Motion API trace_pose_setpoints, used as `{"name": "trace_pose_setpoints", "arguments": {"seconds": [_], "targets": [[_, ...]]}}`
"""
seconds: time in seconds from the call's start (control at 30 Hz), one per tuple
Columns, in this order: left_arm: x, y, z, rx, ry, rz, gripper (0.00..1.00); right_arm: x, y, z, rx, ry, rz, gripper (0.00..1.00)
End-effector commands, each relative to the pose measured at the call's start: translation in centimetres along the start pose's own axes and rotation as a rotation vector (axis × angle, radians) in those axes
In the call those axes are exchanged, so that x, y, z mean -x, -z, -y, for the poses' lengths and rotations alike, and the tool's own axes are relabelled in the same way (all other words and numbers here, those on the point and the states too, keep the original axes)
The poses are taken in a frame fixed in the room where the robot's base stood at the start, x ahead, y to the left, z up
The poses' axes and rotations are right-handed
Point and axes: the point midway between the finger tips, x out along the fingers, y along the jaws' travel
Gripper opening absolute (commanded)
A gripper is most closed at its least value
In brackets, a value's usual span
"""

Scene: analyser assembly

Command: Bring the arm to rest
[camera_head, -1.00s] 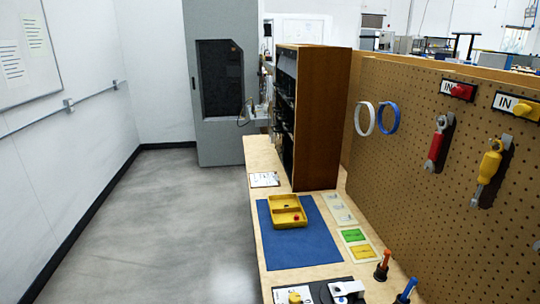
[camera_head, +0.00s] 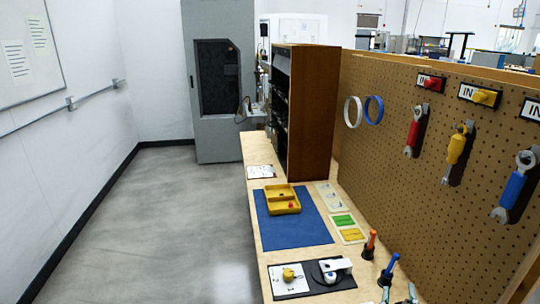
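Only the tips of what looks like my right gripper (camera_head: 399,293) show, at the bottom edge right of centre. Two pale grey-green fingertips stand apart with a gap between them, and nothing shows held there. The rest of this gripper and its arm are cut off by the frame. The tips are just below the blue-handled tool (camera_head: 389,267) at the bench's near right edge; I cannot tell whether they touch anything. My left gripper is not in view.
A wooden bench (camera_head: 258,148) carries a blue mat (camera_head: 290,231) with a yellow tray (camera_head: 281,207), an orange-handled tool (camera_head: 370,244) and a dark shelf unit (camera_head: 317,110). A pegboard (camera_head: 400,180) with hanging wrenches stands right. The grey floor (camera_head: 170,220) on the left is clear.

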Motion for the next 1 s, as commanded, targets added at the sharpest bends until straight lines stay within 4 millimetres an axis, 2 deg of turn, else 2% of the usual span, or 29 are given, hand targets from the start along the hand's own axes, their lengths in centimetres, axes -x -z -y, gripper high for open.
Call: {"name": "trace_pose_setpoints", "arguments": {"seconds": [0.17,0.27,0.3,0.37,0.4,0.47,0.5,0.57,0.6,0.7,0.8,0.87,0.9,0.93,0.97,1.0], "targets": [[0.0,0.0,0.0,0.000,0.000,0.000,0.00,2.3,-5.1,-2.9,0.326,-0.141,0.241,0.37],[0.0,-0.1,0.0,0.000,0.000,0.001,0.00,5.3,-7.8,-6.3,0.626,-0.263,0.431,0.37],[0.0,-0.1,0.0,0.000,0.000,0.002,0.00,7.0,-8.3,-7.9,0.770,-0.319,0.512,0.37],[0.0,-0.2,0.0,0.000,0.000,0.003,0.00,9.8,-8.2,-10.5,1.015,-0.417,0.636,0.37],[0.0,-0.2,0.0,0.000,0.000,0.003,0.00,11.8,-7.3,-12.1,1.194,-0.492,0.717,0.37],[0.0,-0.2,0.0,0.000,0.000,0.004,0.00,14.8,-4.9,-13.8,1.469,-0.617,0.825,0.37],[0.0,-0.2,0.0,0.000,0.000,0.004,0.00,16.6,-2.8,-14.3,1.645,-0.707,0.882,0.37],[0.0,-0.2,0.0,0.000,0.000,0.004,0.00,18.8,0.6,-14.0,1.880,-0.844,0.942,0.37],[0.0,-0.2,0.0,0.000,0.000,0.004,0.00,20.0,2.7,-13.3,2.014,-0.933,0.967,0.37],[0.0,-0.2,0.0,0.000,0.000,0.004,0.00,22.3,7.1,-10.4,2.279,-1.156,0.985,0.37],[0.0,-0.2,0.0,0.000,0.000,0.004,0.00,24.1,10.2,-6.7,2.469,-1.376,0.962,0.37],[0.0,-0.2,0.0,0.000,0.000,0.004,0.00,25.1,11.6,-4.3,2.553,-1.511,0.931,0.37],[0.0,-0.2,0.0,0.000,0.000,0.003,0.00,25.8,12.4,-2.6,-2.529,1.559,-0.882,0.37],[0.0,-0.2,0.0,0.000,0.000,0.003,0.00,26.3,12.8,-1.3,-2.472,1.573,-0.831,0.37],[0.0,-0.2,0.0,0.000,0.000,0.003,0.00,26.4,13.8,-1.1,-2.440,1.587,-0.809,0.37],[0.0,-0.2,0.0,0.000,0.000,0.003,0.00,25.9,15.7,-1.9,-2.435,1.602,-0.811,0.37]]}}
